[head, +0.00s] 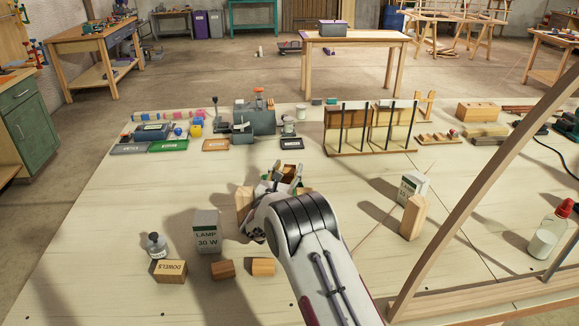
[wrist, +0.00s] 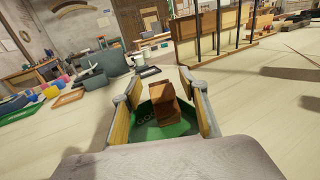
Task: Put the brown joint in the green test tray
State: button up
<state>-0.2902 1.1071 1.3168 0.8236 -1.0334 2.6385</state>
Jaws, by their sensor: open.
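My gripper (wrist: 163,98) is open, its two wood-coloured pads apart on either side of a brown joint. The brown joint (wrist: 162,100) is a stepped block that stands tilted between the pads, with gaps visible at both sides. Behind and below it is a green tray (wrist: 181,128) with pale lettering. The joint appears to be in or just over this tray; its lower end is hard to make out. In the head view my gripper (head: 283,176) is over the middle of the table, and my wrist hides most of the tray.
A lamp box (head: 206,232), a dowels box (head: 170,271), a small bottle (head: 157,246) and small blocks stand at left. A wooden block (head: 414,217) and a white box (head: 412,186) stand right. Several trays and a slatted rack (head: 370,128) line the back. A bent lath frame rises at right.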

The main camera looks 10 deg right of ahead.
jog(key=shift+s+a, duration=0.2)
jog(key=shift+s, duration=0.25)
notch_tip(320, 180, up, 7)
jog(key=shift+s, duration=0.1)
dwell(0.4)
